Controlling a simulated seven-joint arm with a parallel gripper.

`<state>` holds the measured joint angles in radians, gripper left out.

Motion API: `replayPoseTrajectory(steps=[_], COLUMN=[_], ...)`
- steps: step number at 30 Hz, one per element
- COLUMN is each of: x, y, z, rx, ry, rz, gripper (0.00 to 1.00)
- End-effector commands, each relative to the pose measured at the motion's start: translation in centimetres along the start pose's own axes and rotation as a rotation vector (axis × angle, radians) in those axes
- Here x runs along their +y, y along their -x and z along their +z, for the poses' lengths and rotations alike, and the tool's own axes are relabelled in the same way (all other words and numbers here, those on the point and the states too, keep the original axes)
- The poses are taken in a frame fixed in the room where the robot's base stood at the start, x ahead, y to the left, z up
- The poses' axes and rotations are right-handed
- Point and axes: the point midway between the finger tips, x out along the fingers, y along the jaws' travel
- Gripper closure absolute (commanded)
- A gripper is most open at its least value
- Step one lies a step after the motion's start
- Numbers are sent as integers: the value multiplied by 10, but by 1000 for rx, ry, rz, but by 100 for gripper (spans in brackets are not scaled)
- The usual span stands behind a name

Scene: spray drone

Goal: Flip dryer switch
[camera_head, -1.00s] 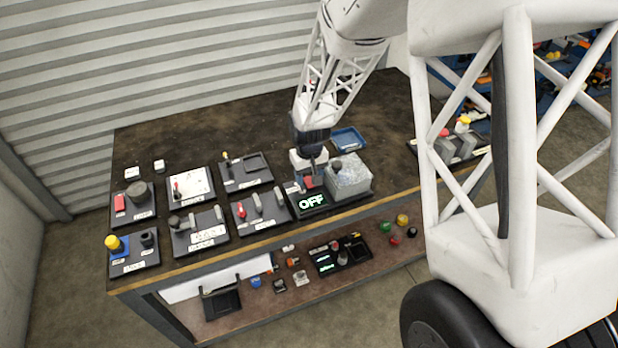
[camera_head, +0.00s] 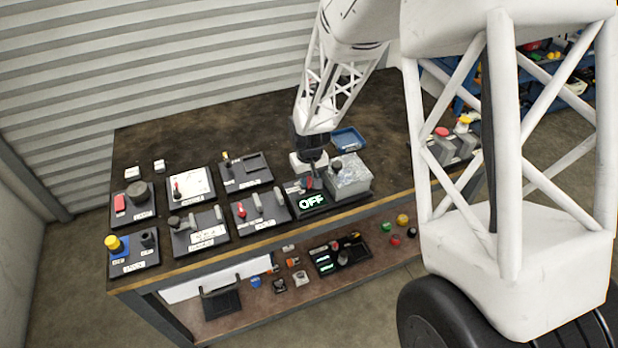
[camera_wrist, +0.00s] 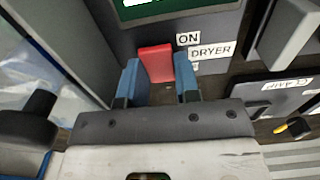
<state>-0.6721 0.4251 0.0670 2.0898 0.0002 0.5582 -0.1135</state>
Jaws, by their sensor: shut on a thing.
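The dryer switch is a red rocker or lever (camera_wrist: 157,62) under the ON and DRYER labels in the wrist view. It sits on a dark panel whose display (camera_head: 312,202) reads OFF in the head view. My gripper (camera_wrist: 158,82) has its two blue fingers on either side of the red switch, shut on it. In the head view my gripper (camera_head: 311,181) is down at the panel and mostly hides the switch.
A grey box (camera_head: 350,176) stands close to the right of the gripper. A panel with a red-handled lever (camera_head: 241,210) is to the left, with several other switch panels beyond. A blue tray (camera_head: 348,139) lies behind. The table's back left is clear.

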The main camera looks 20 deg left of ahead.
Motion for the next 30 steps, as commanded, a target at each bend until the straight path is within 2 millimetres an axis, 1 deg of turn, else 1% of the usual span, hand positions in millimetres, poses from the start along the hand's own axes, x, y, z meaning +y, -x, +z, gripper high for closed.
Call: replayPoseTrajectory(steps=[13,24,25,29,30], x=[0,0,0,0,0], y=[0,0,0,0,0], z=[3,2,2,2,2], rx=[117,132,132,132,132], ry=[0,0,0,0,0], rz=[-1,0,0,0,0], gripper=[94,94,66,46,45])
